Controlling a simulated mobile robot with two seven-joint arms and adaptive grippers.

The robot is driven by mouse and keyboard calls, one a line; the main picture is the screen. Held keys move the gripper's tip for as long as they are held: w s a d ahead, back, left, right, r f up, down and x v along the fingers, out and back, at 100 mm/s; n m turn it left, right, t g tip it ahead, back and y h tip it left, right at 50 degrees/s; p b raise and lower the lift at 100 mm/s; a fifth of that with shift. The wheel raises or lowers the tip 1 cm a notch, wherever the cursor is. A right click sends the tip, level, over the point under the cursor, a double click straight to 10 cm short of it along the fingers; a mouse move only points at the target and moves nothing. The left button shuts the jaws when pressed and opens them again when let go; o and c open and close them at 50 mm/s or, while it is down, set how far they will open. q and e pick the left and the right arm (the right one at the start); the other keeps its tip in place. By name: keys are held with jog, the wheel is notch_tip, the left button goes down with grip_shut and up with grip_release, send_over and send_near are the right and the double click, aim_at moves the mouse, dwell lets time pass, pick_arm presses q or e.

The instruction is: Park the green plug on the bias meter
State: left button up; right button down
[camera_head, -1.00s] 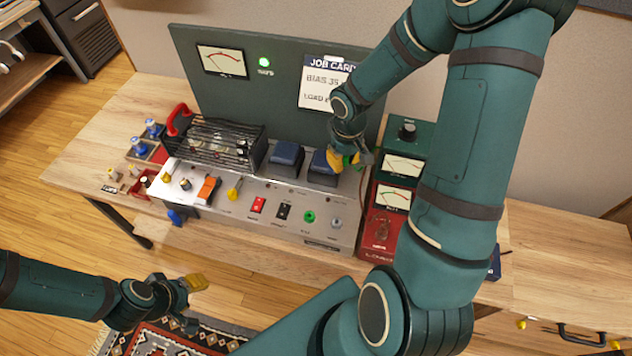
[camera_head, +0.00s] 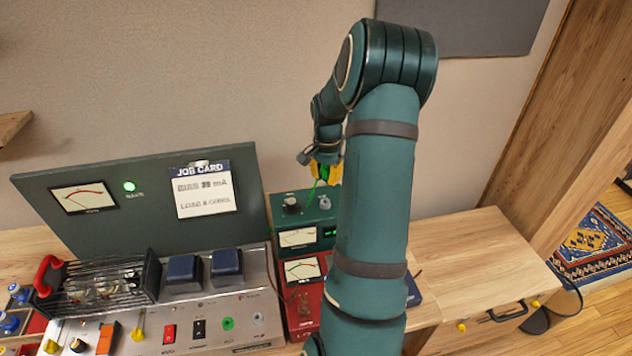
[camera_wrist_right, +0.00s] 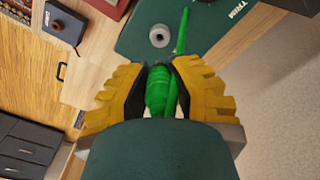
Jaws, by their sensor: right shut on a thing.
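The green plug (camera_wrist_right: 157,90) is between the yellow fingers of my right gripper (camera_wrist_right: 158,92), which is shut on it; its green lead (camera_wrist_right: 182,32) runs up in the right wrist view. In the head view my right gripper (camera_head: 324,172) holds the green plug (camera_head: 322,174) above the green bias meter (camera_head: 303,237). The meter has a dial and a black knob on top. The right wrist view shows its green top (camera_wrist_right: 205,25) with a grey round socket (camera_wrist_right: 160,36) just beyond the plug. The plug appears apart from this socket. My left gripper is out of view.
The red load box (camera_head: 303,283) stands in front of the meter. The silver amp (camera_head: 215,315) with blue transformers (camera_head: 226,264) is at left. A job card (camera_head: 203,190) hangs on the back panel.

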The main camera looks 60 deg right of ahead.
jog(key=shift+f+b, duration=1.6)
jog(key=shift+f, duration=0.8)
jog(key=shift+f+b, duration=1.05)
jog(key=shift+f, duration=0.7)
dwell(0.4)
jog(key=c, duration=0.9)
grip_release()
notch_tip(320, 180, up, 12)
jog(key=shift+r, duration=0.1)
